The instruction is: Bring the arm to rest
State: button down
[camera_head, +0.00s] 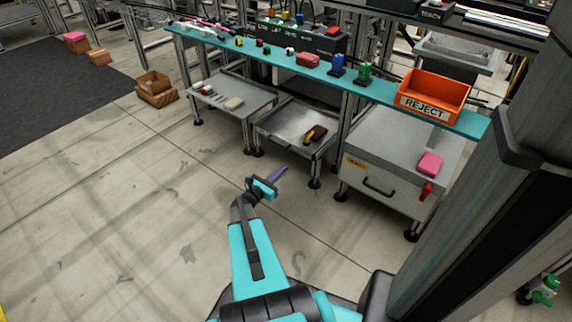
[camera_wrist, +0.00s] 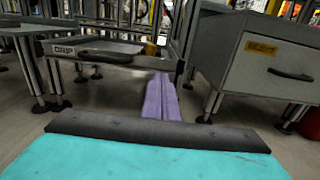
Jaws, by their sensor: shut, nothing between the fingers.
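My arm reaches forward over the open floor in the head view. My gripper (camera_head: 277,174) is at its end, with purple fingers shut together and nothing between them. It also shows in the wrist view (camera_wrist: 161,88), pointing toward the low tables. It is apart from the bench and the tables and touches nothing that I can see.
A teal shelf (camera_head: 390,95) carries several small parts and an orange reject bin (camera_head: 432,98). Below stand a grey tray table (camera_head: 290,128) and a grey cabinet (camera_head: 385,185) with a pink block (camera_head: 430,163). The floor around my arm is clear.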

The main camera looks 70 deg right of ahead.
jog(key=shift+w+a, duration=0.1)
jog(key=shift+a, duration=0.35)
